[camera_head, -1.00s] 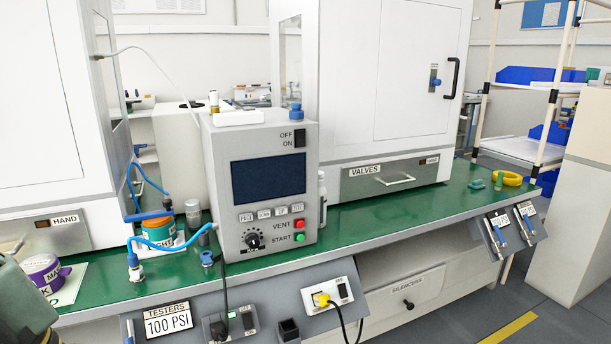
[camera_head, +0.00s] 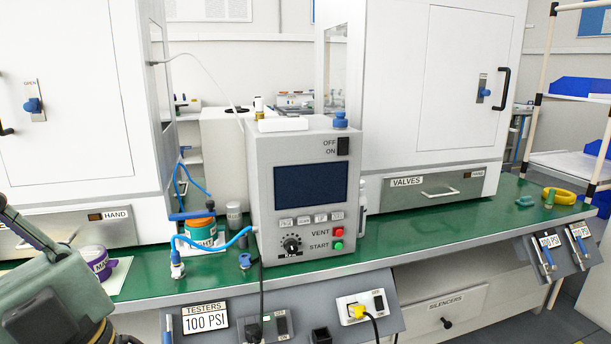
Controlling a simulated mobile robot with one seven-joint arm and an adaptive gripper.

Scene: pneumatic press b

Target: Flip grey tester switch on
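The grey tester (camera_head: 303,190) stands upright on the green bench, in the middle of the head view. Its front has a dark blank screen (camera_head: 310,184), a row of small buttons, a black knob, and red and green buttons marked VENT and START. Its black rocker switch (camera_head: 343,145) is at the upper right of the front, beside the labels OFF above and ON below. I cannot tell which way the rocker is tilted. Part of my arm shows at the lower left, well apart from the tester. My gripper is not in view.
White cabinets (camera_head: 438,80) stand on both sides of the tester. Power sockets (camera_head: 367,306) are on the bench's front edge. The space before the tester is clear.

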